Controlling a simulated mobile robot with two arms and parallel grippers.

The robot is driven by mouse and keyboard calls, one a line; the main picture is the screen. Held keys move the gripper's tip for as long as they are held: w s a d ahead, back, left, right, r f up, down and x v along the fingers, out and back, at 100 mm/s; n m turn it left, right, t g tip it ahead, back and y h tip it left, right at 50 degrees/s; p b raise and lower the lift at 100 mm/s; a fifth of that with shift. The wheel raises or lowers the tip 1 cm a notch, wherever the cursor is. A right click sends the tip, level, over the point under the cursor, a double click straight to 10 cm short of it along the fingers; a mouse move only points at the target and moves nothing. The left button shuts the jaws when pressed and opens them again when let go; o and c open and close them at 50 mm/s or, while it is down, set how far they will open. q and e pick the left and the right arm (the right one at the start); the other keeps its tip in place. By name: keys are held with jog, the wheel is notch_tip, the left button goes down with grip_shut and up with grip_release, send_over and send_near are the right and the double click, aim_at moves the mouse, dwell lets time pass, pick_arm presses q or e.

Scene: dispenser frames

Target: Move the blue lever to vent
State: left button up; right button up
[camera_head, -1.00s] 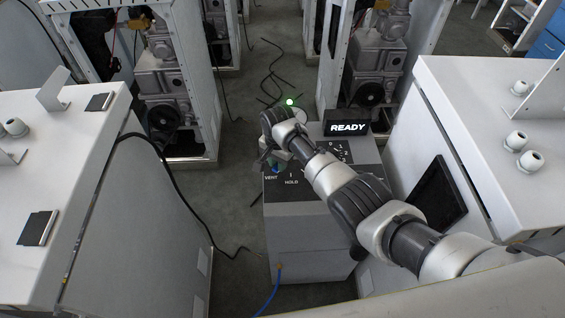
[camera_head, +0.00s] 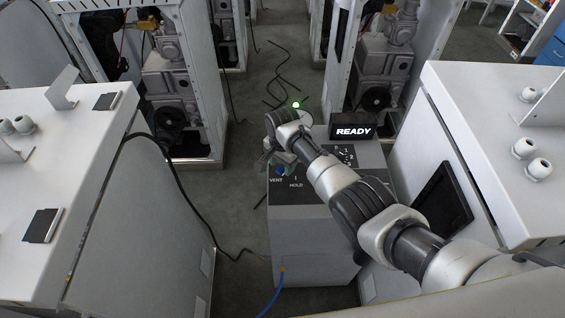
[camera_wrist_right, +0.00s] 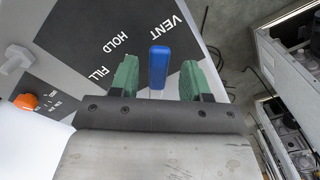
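The blue lever (camera_wrist_right: 158,67) stands between the two green fingers of my right gripper (camera_wrist_right: 158,75) in the right wrist view. A gap shows on each side of it, so the gripper is open around the lever. The printed words FILL, HOLD and VENT lie on the dark panel (camera_wrist_right: 90,25) behind it. My left gripper is not in view.
White cabinets stand close on both sides. A blue hose (camera_head: 272,300) runs from the front.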

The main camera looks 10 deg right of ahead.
notch_tip(320, 180, up, 11)
dwell(0.7)
jog(key=shift+f, duration=0.1)
